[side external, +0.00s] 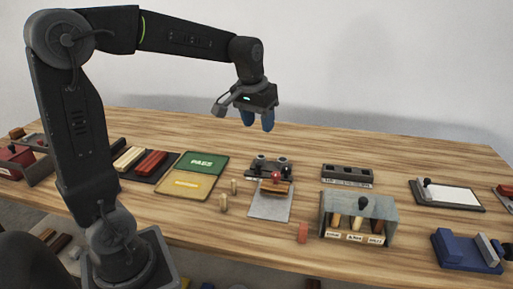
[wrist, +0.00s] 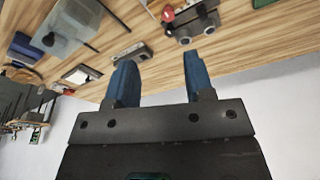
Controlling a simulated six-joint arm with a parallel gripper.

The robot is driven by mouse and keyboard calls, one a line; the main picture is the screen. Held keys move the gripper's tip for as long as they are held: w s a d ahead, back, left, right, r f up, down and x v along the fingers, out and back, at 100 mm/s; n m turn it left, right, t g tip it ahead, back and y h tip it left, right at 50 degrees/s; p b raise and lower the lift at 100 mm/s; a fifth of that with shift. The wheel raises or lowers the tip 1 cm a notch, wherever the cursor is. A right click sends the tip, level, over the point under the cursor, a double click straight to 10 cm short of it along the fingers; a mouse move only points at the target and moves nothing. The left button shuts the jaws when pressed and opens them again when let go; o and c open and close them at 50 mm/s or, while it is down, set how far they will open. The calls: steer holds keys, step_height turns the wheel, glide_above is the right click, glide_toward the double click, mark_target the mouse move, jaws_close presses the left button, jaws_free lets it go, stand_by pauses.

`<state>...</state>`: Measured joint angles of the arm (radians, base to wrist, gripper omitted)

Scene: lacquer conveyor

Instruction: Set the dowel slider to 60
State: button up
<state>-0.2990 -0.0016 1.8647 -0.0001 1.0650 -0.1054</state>
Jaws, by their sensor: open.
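My gripper (side external: 257,127) is open and empty, high above the back of the table. In the wrist view its two blue fingers (wrist: 160,62) are spread apart with nothing between them. A grey box (side external: 328,228) with several labelled compartments stands at the right of the middle, with wooden and reddish pieces inside and a black knob (side external: 363,202) at its top. I cannot read its labels or tell which part is the dowel slider, and no setting of 60 is legible. The grey box also shows at the upper left of the wrist view (wrist: 62,22).
A device with a red knob (side external: 276,176) stands on a grey plate (side external: 268,208). A dark block with holes (side external: 347,174) is behind the grey box. Green (side external: 202,164) and yellow (side external: 186,187) pads lie left; a blue fixture (side external: 455,248) sits right. Small pegs stand near the middle.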

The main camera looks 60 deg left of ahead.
steer(key=w+a+f+n+g, duration=0.1)
steer(key=w+a+f+n, duration=0.2)
steer(key=w+a, duration=0.25)
steer(key=n+g, duration=0.1)
steer(key=n, duration=0.3)
glide_toward(258, 163)
steer(key=shift+h, duration=0.4)
step_height(258, 163, down, 9)
steer(key=shift+w+a+f, duration=0.1)
steer(key=shift+a, duration=0.1)
jaws_close()
